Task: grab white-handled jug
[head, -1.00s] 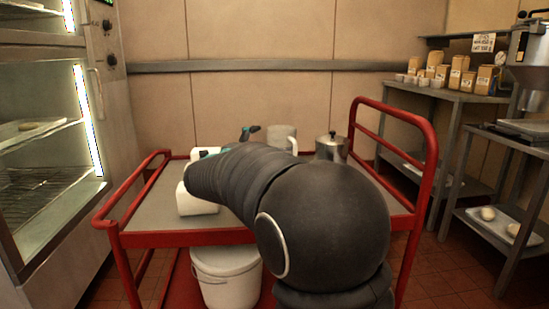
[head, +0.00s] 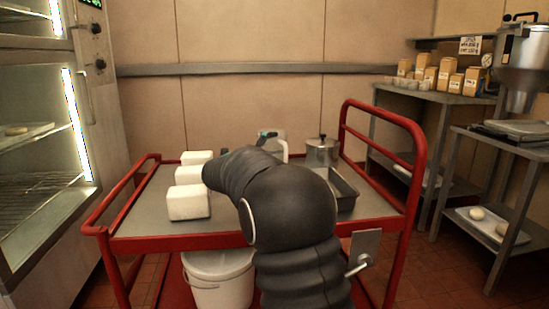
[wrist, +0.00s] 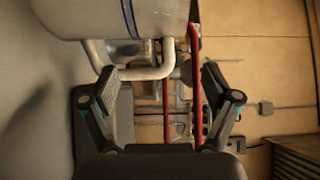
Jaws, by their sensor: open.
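The white-handled jug (head: 281,147) stands on the red cart, partly hidden behind my arm in the head view. In the wrist view its pale grey body (wrist: 105,15) is at the top, with the whitish handle loop (wrist: 150,73) hanging toward my gripper. My gripper (wrist: 160,76) is open, one finger on each side of the handle's outer part. I see no clear contact between fingers and handle. In the head view my gripper (head: 266,136) is mostly hidden by my arm, with a teal bit showing by the jug.
A lidded metal pot (head: 322,153) stands right of the jug, with a dark tray (head: 343,189) in front. White blocks (head: 188,203) sit on the cart's left. The red cart's rail (head: 385,112) rises at the right. A white bucket (head: 219,280) is below.

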